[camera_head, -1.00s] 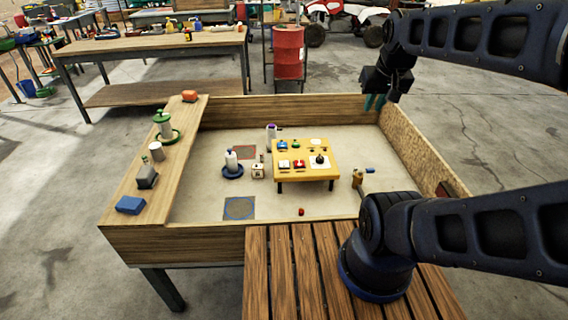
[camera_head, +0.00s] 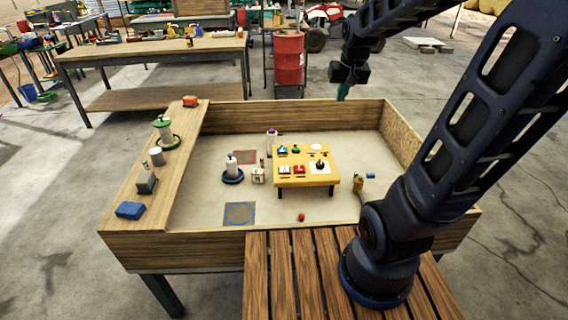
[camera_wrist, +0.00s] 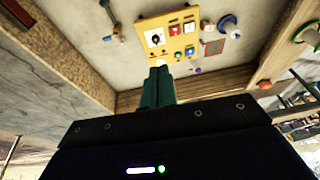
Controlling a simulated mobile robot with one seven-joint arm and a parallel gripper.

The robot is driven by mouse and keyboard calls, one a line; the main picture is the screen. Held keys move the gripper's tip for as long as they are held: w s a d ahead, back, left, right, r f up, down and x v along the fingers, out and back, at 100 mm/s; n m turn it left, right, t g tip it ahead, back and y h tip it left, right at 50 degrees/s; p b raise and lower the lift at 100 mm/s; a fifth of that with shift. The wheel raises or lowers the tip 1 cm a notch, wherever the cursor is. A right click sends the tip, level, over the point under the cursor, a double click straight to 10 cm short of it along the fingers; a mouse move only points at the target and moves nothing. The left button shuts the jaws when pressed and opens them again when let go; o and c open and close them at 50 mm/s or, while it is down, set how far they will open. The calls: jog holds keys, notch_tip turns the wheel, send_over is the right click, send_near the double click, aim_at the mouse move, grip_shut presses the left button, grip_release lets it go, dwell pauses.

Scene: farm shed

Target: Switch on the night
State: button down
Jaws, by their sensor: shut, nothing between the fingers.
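A small yellow table (camera_head: 309,181) stands inside the wooden pen and carries several small controls. None has a label I can read. In the wrist view the yellow panel (camera_wrist: 147,22) shows beyond my fingers. My gripper (camera_head: 342,92) is above the pen's back wall, behind and apart from the table. Its green fingers (camera_wrist: 158,72) are together and empty.
The pen has wooden walls (camera_head: 270,112). The left ledge (camera_head: 170,182) holds several items.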

jog(key=w+a+f, duration=0.3)
jog(key=w+f, duration=0.2)
jog(key=w, duration=0.2)
jog(key=g, duration=0.2)
send_over(284, 167)
jog(key=s, duration=0.2)
notch_tip(284, 167, down, 27)
jog(key=shift+w+h, duration=0.25)
jog(key=shift+h, duration=0.05)
jog(key=f, duration=0.4)
jog(key=w+f, duration=0.1)
jog(key=f, duration=0.8)
jog(key=shift+w+f, duration=0.35)
jog(key=shift+f, duration=0.05)
